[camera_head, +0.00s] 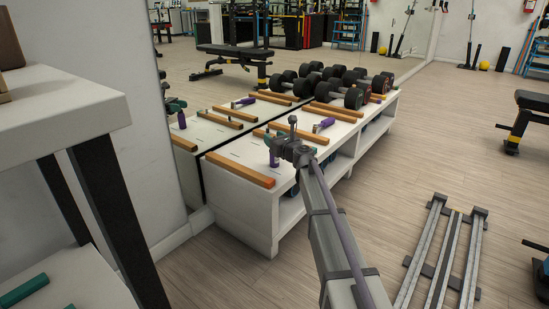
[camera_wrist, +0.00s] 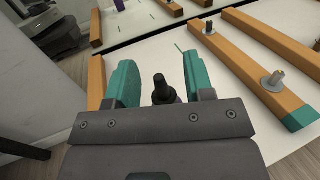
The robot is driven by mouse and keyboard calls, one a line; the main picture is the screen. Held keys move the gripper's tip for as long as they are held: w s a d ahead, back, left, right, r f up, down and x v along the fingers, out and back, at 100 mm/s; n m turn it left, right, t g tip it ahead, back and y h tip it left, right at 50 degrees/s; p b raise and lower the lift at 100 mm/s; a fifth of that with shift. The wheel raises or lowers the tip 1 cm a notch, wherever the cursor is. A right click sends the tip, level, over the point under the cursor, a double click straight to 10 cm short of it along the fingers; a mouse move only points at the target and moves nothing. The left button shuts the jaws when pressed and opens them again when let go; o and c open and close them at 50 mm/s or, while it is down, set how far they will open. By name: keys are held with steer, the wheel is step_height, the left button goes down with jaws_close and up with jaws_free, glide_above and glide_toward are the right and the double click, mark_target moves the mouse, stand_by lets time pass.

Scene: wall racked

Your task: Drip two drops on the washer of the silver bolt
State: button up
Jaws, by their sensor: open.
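The silver bolt (camera_wrist: 277,77) stands upright in a pale washer (camera_wrist: 270,84) near the teal end of a wooden bar. My gripper (camera_wrist: 160,75) is open in the wrist view, teal fingers apart, over the left part of the white bench (camera_wrist: 168,55). A black, nozzle-like tip (camera_wrist: 162,88) shows between the fingers, touching neither visibly; what is below it is hidden. In the head view a purple bottle (camera_head: 274,158) shows close to my gripper (camera_head: 279,146). The silver bolt is too small to make out there.
A darker bolt (camera_wrist: 209,27) stands farther along the same bar. Wooden bars (camera_head: 240,169), a lying purple item (camera_head: 323,125) and several dumbbells (camera_head: 340,90) rest on the bench. A mirror behind repeats them. A white table (camera_head: 65,110) stands at left.

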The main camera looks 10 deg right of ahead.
steer(key=shift+x, duration=0.85)
steer(key=shift+c, duration=0.4)
jaws_close()
